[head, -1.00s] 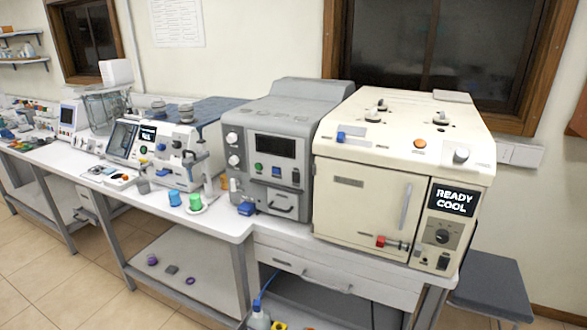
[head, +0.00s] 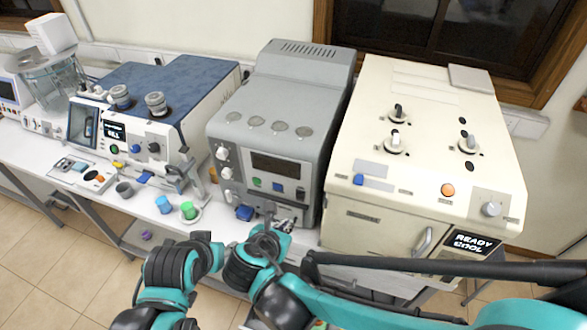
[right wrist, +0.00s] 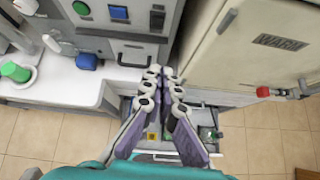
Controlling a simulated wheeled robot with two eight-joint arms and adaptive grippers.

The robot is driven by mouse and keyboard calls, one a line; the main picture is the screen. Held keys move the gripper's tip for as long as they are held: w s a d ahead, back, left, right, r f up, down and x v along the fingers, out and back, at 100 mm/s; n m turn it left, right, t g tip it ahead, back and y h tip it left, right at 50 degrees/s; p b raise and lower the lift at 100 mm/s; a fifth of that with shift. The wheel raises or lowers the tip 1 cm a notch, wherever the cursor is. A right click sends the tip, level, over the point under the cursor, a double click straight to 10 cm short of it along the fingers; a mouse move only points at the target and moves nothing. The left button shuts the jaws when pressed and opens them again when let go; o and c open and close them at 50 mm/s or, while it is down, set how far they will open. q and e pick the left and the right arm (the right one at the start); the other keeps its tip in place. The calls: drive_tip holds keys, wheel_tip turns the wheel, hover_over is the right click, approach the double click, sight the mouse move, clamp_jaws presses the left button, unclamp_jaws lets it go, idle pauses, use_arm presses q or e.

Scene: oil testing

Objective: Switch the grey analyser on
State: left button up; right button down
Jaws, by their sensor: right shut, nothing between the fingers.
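The grey analyser (head: 272,150) stands mid-bench in the head view, with a dark screen (head: 276,166). Its front has a green button (head: 256,182), a blue button (head: 277,186) and a black switch (head: 300,192) at the right. In the right wrist view the green button (right wrist: 82,8), blue button (right wrist: 118,13) and black switch (right wrist: 157,20) show at the top. My right gripper (head: 286,223) is just in front of the analyser's lower front. In the wrist view its fingers (right wrist: 162,72) are together and empty, below the switch and apart from it. My left gripper is not in view.
A cream machine (head: 430,130) reading READY COOL stands close on the right. A blue-topped instrument (head: 160,95) is on the left. A blue cup (head: 163,204), a green cup (head: 188,209) and a small blue item (head: 244,213) sit near the bench's front edge.

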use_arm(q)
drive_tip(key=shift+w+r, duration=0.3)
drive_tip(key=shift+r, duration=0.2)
use_arm(e)
drive_tip(key=shift+w+a+r+n, duration=0.25)
drive_tip(key=shift+a+r+n, duration=0.2)
drive_tip(key=shift+a+n, duration=0.05)
approach(300, 196)
wheel_tip(300, 196, down, 4)
drive_tip(key=w, duration=0.3)
drive_tip(key=shift+w+d+f+b, duration=0.15)
drive_tip(key=shift+w+d+b, duration=0.25)
drive_tip(key=shift+w+d, duration=0.2)
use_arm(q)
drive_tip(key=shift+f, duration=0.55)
